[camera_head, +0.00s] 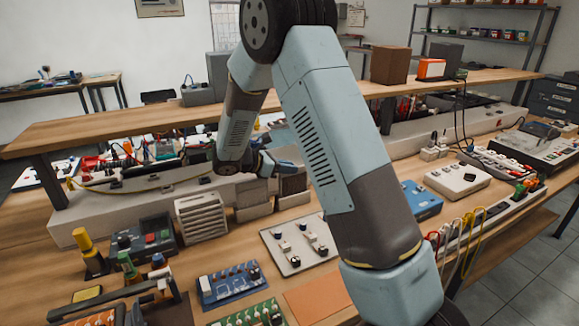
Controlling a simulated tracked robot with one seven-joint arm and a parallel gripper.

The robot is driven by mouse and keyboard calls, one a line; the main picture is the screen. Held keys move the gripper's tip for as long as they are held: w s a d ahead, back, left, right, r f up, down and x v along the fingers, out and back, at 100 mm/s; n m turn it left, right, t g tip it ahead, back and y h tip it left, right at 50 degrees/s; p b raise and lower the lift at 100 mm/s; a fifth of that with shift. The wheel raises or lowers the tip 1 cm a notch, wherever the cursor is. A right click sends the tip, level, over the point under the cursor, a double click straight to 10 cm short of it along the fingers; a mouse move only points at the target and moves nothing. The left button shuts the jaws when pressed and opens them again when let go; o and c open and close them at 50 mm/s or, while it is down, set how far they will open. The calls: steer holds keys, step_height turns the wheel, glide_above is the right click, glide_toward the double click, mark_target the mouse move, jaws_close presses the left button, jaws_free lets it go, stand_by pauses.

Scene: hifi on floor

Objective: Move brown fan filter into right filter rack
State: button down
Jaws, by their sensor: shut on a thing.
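My gripper (282,168) is beyond my forearm near the middle of the view, small and partly hidden by my own wrist. It is shut, and the brown fan filter (294,184) appears to be the thing in it. The filter is a small grey-brown block just below the fingers, over a low cream holder (293,200) that looks like the right filter rack. I cannot tell whether the filter is inside this holder or just above it. A similar brown block (252,195) stands to the left over another cream holder (254,212).
A white louvred unit (202,219) stands left of the holders. A raised wooden shelf (130,122) runs behind. My arm hides part of the bench at right.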

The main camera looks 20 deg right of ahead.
steer(key=shift+s+f, duration=0.2)
steer(key=shift+f, duration=0.3)
steer(key=c, duration=1)
jaws_free()
steer(key=shift+o, duration=0.5)
steer(key=o, duration=0.4)
steer(key=shift+s, duration=0.1)
steer(key=shift+r, duration=0.85)
steer(key=shift+w+r, duration=0.15)
steer(key=shift+r, duration=1)
steer(key=shift+w+r, duration=0.1)
steer(key=shift+r, duration=1.05)
